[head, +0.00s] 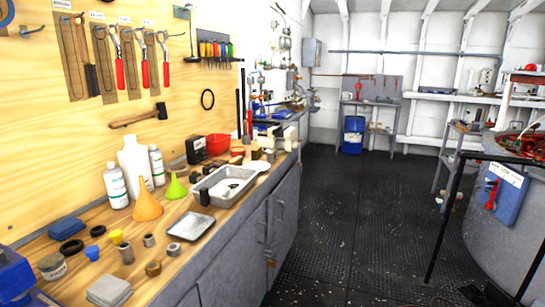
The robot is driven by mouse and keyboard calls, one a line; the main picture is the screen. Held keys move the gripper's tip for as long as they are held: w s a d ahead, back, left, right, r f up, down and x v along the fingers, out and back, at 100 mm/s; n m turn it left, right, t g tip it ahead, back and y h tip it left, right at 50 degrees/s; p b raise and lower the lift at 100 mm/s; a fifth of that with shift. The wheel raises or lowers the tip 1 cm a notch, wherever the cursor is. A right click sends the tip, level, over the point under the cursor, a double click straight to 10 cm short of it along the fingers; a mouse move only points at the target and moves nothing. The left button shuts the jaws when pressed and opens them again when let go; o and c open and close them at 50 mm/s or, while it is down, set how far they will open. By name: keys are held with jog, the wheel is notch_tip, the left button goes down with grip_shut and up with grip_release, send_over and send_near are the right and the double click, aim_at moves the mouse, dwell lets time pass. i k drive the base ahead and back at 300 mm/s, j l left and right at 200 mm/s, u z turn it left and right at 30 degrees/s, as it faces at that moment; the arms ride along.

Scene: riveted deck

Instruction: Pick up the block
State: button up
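Several block-like things lie on the wooden workbench (215,216) on the left, and I cannot tell which is the block. A flat blue piece (67,230) lies near the wall at the left. A pale grey square piece (109,290) lies at the near edge. Small wooden-coloured pieces (238,158) lie farther back, too small to make out well. My gripper is not seen in the head view.
Orange (146,207) and green (176,189) funnels, white bottles (135,167), a metal tray (190,227) and a steel basin (224,187) crowd the bench. Tools hang above. The dark deck (350,220) is open in the middle. A round grey tank (492,240) stands right.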

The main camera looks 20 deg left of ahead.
aim_at(271, 152)
jog(key=i+u, duration=0.1)
jog(key=u, duration=0.25)
jog(key=i+u, duration=0.1)
jog(key=u, duration=0.2)
jog(key=i+u, duration=0.1)
jog(key=u, duration=0.25)
jog(key=i+l+u, duration=0.7)
jog(key=i+l, duration=0.45)
jog(key=l, duration=0.15)
jog(key=i+l, duration=0.3)
jog(key=l, duration=0.15)
jog(key=i+l, duration=0.3)
jog(key=l, duration=0.15)
jog(key=i+l+u, duration=0.1)
jog(key=i+l, duration=0.15)
jog(key=l, duration=0.15)
